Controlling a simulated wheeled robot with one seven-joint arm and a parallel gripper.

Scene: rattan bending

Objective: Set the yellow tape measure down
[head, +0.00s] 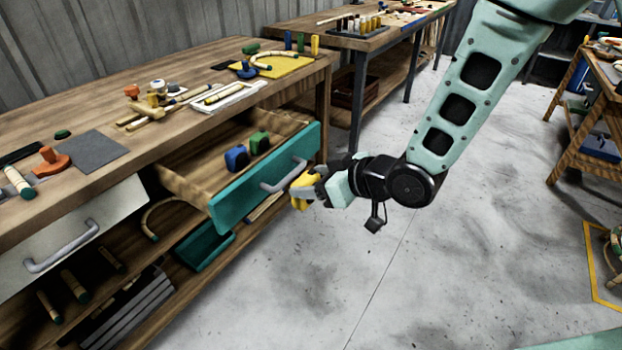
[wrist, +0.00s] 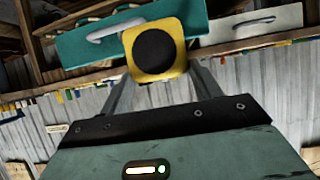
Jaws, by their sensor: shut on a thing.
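The yellow tape measure (head: 301,188) is in my gripper (head: 312,190), held in the air just in front of the open teal drawer. In the wrist view the tape measure (wrist: 155,50) shows a yellow body with a round black face, between the two fingers of my gripper (wrist: 160,85). The open teal drawer (head: 228,203) sticks out from the workbench. A blue tape measure (head: 236,158) and a green tape measure (head: 259,142) stand inside it. The teal drawer front (wrist: 80,48) is also behind the tape measure in the wrist view.
The wooden workbench (head: 165,75) carries clamps, a grey mat (head: 92,150) and a yellow board (head: 278,67). A white drawer (head: 75,235) is left of the teal one. A teal bin (head: 203,247) is on the shelf below. The concrete floor (head: 320,275) is clear.

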